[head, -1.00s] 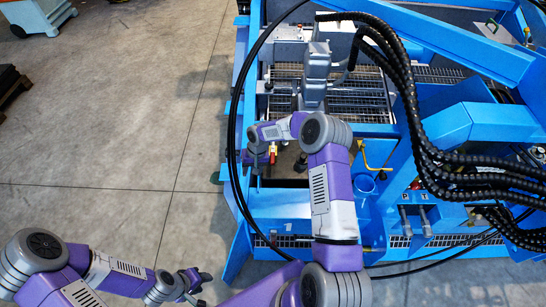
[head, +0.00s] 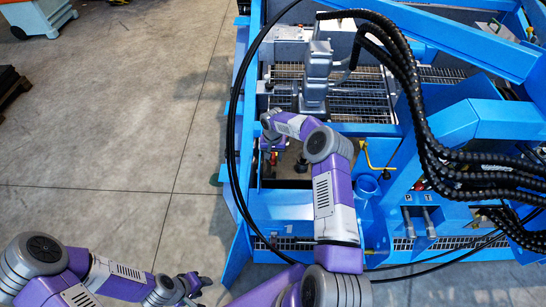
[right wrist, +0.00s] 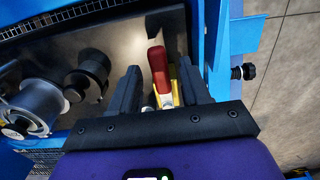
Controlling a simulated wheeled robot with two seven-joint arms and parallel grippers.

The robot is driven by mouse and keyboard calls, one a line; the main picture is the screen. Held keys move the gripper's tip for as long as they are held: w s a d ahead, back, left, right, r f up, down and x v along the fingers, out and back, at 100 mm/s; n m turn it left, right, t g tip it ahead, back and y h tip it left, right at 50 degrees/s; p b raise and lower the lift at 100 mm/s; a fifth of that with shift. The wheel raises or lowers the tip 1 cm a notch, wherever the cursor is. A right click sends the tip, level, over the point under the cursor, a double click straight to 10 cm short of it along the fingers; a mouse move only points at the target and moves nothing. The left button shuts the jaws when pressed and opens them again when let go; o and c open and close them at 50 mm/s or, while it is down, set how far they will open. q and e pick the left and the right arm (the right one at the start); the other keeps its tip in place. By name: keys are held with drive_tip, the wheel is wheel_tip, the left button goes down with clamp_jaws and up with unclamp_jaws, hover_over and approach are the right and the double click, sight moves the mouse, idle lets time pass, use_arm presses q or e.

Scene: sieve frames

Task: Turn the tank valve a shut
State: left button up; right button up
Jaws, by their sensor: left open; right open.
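A valve with a red lever handle (right wrist: 158,68) and a yellow part below it shows in the right wrist view; no label is readable to confirm it is tank valve a. My right gripper (right wrist: 159,72) is open, one finger on each side of the handle, with gaps visible on both sides. In the head view my right gripper (head: 268,140) is over the left part of the blue machine, and a small bit of red shows just below it. My left gripper (head: 197,283) is open and empty over the floor, away from the machine.
The blue machine frame (head: 240,120) surrounds the valve area. Black round fittings (right wrist: 88,75) stand left of the valve. A black knob (right wrist: 244,72) sticks out from the blue edge at right. Black hoses (head: 400,90) hang over the machine.

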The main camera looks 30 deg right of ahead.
drive_tip(key=shift+c, duration=0.2)
clamp_jaws()
drive_tip(key=shift+d, duration=0.1)
